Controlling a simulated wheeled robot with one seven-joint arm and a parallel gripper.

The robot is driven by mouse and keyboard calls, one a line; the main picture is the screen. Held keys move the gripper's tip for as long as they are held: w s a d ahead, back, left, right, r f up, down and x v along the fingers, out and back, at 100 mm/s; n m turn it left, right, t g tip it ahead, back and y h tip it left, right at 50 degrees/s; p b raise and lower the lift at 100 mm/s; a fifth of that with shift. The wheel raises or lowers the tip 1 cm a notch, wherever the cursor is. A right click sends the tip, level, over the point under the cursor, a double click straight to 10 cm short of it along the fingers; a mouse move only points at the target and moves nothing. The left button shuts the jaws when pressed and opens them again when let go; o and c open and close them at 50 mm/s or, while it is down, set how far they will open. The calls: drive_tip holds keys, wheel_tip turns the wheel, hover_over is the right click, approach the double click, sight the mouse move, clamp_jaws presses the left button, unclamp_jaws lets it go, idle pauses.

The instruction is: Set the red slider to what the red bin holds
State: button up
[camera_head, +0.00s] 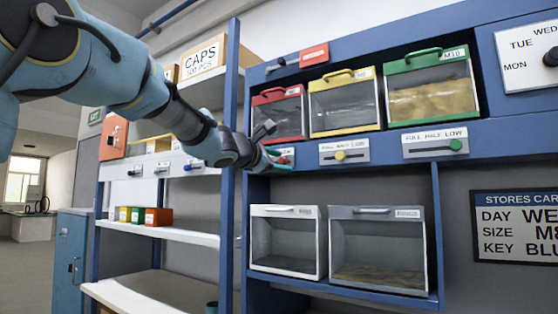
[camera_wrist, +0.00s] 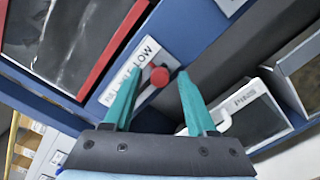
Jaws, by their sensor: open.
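The red bin (camera_head: 278,115) is a red-framed box with a clear front, at the left of the upper shelf. Its window looks dark with pale streaks; I cannot make out a clear fill level. Part of it also shows in the wrist view (camera_wrist: 78,35). The red slider's round red knob (camera_wrist: 159,77) is on a white plate marked FULL, HALF, LOW (camera_wrist: 130,70), at or near the LOW end. My gripper (camera_wrist: 160,73) is open, its teal fingers on either side of the knob as seen from the wrist. Contact cannot be told. In the head view my gripper (camera_head: 285,160) partly hides the plate.
The yellow bin (camera_head: 343,103) and green bin (camera_head: 428,88) stand right of the red one, with a yellow slider (camera_head: 340,155) and green slider (camera_head: 455,145) below. Two clear-fronted bins (camera_head: 285,241) (camera_head: 378,248) stand lower. A blue upright (camera_head: 230,120) stands left of my gripper.

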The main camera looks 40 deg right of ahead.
clamp_jaws()
idle(0.3)
idle(1.1)
